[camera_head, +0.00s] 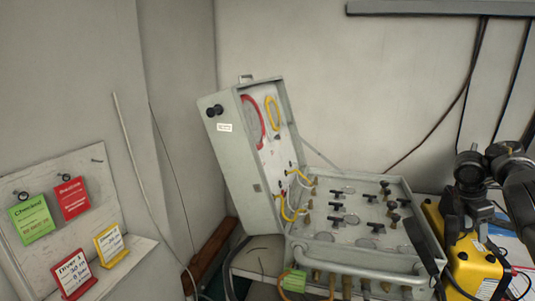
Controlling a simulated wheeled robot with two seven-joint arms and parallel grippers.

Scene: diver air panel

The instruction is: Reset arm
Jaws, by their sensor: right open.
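My right gripper (467,215) is at the right edge, at the end of my dark right arm (512,175). It points down in front of the yellow case and looks open and empty, right of the air panel. The air panel is a grey case (340,262) with its lid (240,150) standing open on the left. Its face carries several dark valve handles (336,207) and round gauges (350,220). Red (252,122) and yellow (272,112) hose loops sit in the lid. My left gripper is not in view.
A yellow case (470,262) stands close beside the panel, under my right gripper. A board (85,165) at left holds a green tag (31,219) and a red tag (72,198). Red (72,274) and yellow (110,245) cards stand below. Cables hang on the right wall.

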